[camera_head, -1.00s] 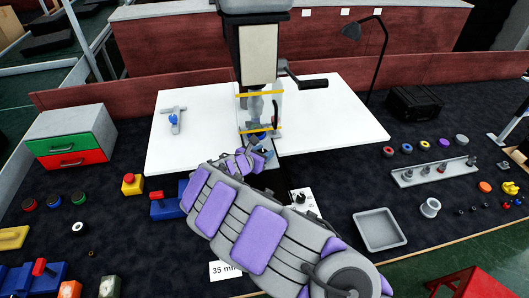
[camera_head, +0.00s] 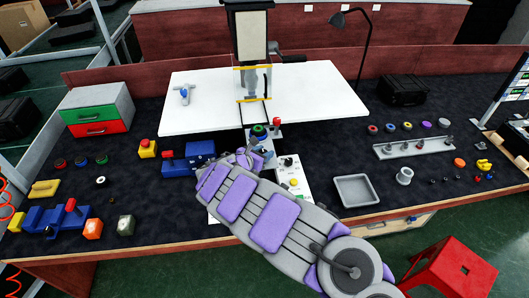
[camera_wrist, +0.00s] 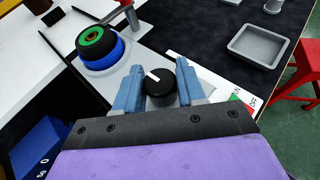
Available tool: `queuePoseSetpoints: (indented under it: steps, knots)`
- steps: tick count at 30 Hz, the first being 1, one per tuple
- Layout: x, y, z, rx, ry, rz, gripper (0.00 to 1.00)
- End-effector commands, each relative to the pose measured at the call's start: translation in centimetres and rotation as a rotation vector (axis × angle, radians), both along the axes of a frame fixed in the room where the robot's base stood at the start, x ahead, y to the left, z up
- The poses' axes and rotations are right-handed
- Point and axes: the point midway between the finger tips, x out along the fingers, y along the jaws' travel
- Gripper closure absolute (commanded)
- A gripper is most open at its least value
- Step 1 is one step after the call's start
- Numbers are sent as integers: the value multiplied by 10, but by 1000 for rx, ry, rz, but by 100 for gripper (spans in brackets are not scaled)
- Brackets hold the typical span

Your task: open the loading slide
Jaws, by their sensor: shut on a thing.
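In the wrist view, a round black knob (camera_wrist: 161,80) with a white pointer mark sits between the two blue fingers of my gripper (camera_wrist: 158,88), which is shut on it. In the head view my gripper (camera_head: 263,151) is low in front of the machine (camera_head: 247,38), and its hold is too small to make out. Beside it a ring stack, blue with a green top (camera_wrist: 97,43), rests on a grey plate. I cannot tell which part is the loading slide. The clear guard (camera_head: 252,83) with yellow edges stands above the white tabletop (camera_head: 205,110).
A red-topped lever (camera_head: 277,124) stands close behind my gripper. A white control panel (camera_head: 295,192) with a yellow button lies to its right. A blue fixture (camera_head: 190,160) is to the left, a grey tray (camera_head: 356,190) to the right. A red stool (camera_head: 452,263) stands on the floor.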

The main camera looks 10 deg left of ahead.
Motion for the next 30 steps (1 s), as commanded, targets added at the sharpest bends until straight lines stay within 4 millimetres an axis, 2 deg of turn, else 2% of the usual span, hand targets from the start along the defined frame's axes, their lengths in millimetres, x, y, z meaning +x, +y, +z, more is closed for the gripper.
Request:
queuePoseSetpoints:
  steps: [13, 14, 15, 20, 30]
  knots:
    - [1, -3, 2, -2, -4, -4, 100]
    - [1, -3, 2, -2, -4, -4, 59]
    - [1, -3, 2, -2, -4, -4, 55]
    - [1, -4, 2, -2, -3, -5, 39]
    - [-4, -2, 5, -2, -3, -6, 39]
